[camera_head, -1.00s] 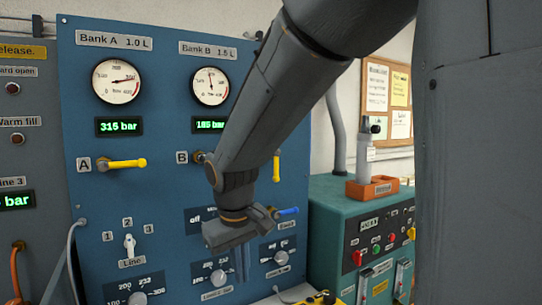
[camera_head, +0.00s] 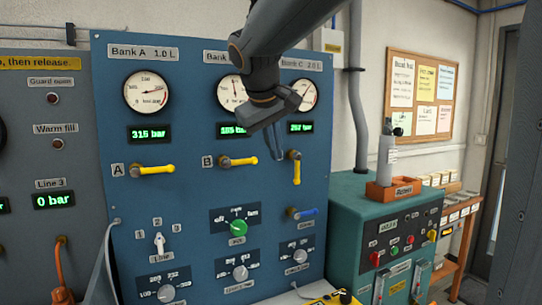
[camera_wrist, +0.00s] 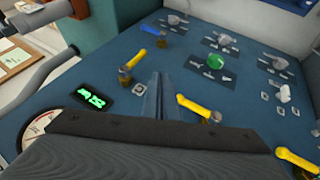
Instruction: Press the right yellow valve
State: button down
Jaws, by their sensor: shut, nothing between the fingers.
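Three yellow valve handles are on the blue panel (camera_head: 150,212). The right yellow valve (camera_head: 296,170) hangs down from its hub; in the wrist view its handle (camera_wrist: 149,56) is left of my fingers. The middle yellow valve (camera_head: 242,161), beside label B, lies level and shows right of my fingers in the wrist view (camera_wrist: 194,106). The left yellow valve (camera_head: 155,169), beside label A, is also level. My gripper (camera_head: 277,156) is shut and empty, in front of the panel, just left of the right valve. I cannot tell the gap to the panel.
A blue handle (camera_head: 304,212) sits below the right valve. A green knob (camera_head: 238,229) and several grey knobs are lower on the panel. A teal cabinet (camera_head: 345,215) stands to the right, bearing an orange tray (camera_head: 390,191) with a grey cylinder (camera_head: 387,160).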

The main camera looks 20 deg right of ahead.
aim_at(297, 170)
jog(key=shift+w+d+f+p, duration=0.7)
jog(key=shift+w+d+f, duration=0.15)
jog(key=shift+d+f, duration=0.35)
jog(key=shift+w+d+f+p, duration=0.7)
jog(key=shift+w+d+f, duration=0.15)
jog(key=shift+d+f, duration=0.3)
jog(key=shift+w+d+f+p, duration=0.7)
jog(key=shift+w+d+f, duration=0.15)
jog(key=shift+d+f, duration=0.35)
